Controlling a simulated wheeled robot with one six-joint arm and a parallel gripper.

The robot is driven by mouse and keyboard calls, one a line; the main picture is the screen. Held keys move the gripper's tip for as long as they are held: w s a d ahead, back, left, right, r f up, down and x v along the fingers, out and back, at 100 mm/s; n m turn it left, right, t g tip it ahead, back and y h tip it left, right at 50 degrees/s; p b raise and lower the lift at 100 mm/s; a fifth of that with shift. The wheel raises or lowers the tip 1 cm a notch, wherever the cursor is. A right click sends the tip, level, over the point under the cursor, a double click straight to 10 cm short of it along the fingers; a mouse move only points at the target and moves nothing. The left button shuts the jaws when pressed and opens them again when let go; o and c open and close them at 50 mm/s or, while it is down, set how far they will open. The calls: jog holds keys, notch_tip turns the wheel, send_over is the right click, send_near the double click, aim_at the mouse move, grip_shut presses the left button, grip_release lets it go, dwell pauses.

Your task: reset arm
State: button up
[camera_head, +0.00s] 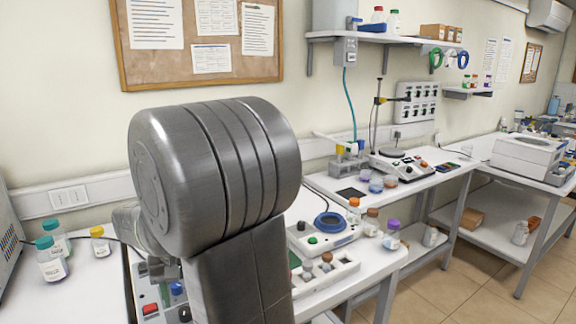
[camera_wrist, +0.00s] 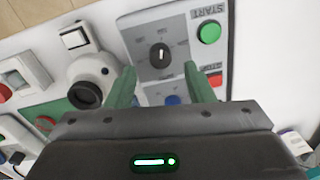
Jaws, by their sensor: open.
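My gripper (camera_wrist: 160,88) shows in the wrist view with its two green fingers spread apart and nothing between them. It is over a grey control panel (camera_wrist: 181,38) with a black knob (camera_wrist: 159,55), a green START button (camera_wrist: 209,32) and a red stop button partly hidden by the right finger. The gap between fingertips and panel is hard to judge. In the head view my large grey arm fills the middle and hides most of the bench behind it. The gripper's fingers cannot be made out there.
Capped bottles (camera_head: 51,259) stand at the left. A device with a blue ring (camera_head: 330,222) and more bottles (camera_head: 391,235) are right of my arm. A white rounded device (camera_wrist: 92,75) sits left of the fingers. A wall shelf (camera_head: 383,38) hangs above the benches.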

notch_tip(320, 180, down, 4)
jog(key=shift+s+r, duration=0.1)
jog(key=shift+a+f, duration=0.1)
jog(key=shift+f, duration=0.1)
jog(key=n+b, duration=0.1)
jog(key=n, duration=0.5)
jog(key=n+b, duration=0.2)
jog(key=n, duration=0.3)
jog(key=shift+n, duration=0.4)
notch_tip(320, 180, up, 11)
jog(key=shift+w+p, duration=0.3)
jog(key=shift+p, duration=0.05)
